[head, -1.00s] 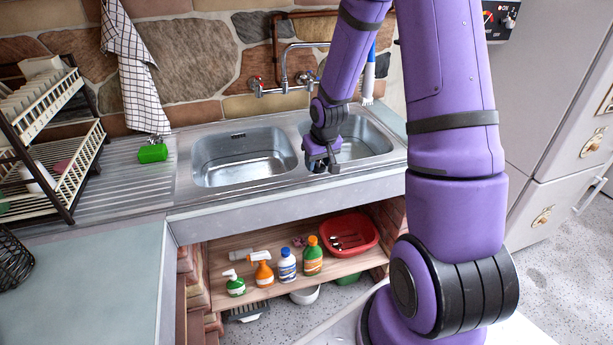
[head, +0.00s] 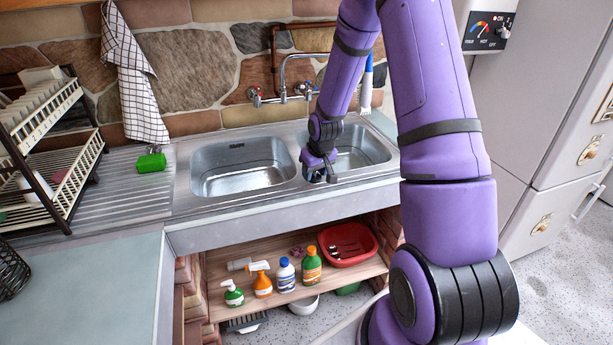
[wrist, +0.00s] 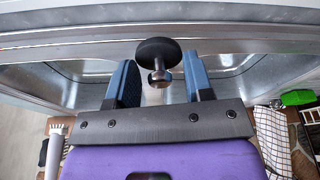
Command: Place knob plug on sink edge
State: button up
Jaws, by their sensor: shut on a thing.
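The knob plug (wrist: 157,52) is a dark round disc with a small shiny metal knob. In the wrist view it sits between the two blue-grey fingers of my gripper (wrist: 159,86), which is shut on it at the knob end. The metal sink edge (wrist: 215,32) runs across behind the plug in that view. I cannot tell whether the disc touches it. In the head view my gripper (head: 318,174) is low over the sink's front, by the left front part of the right basin (head: 362,150). The plug is hidden there by my gripper.
The left basin (head: 240,168) is empty. Taps (head: 283,92) stand behind the basins. Bottles (head: 285,275) and a red tub (head: 348,243) are on the shelf below.

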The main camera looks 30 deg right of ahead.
aim_at(305, 182)
jog(key=w, duration=0.4)
jog(key=shift+w+a+f, duration=0.1)
jog(key=shift+a+f, duration=0.05)
jog(key=shift+f, duration=1.8)
jog(key=o, duration=0.9)
jog(key=shift+f, duration=0.1)
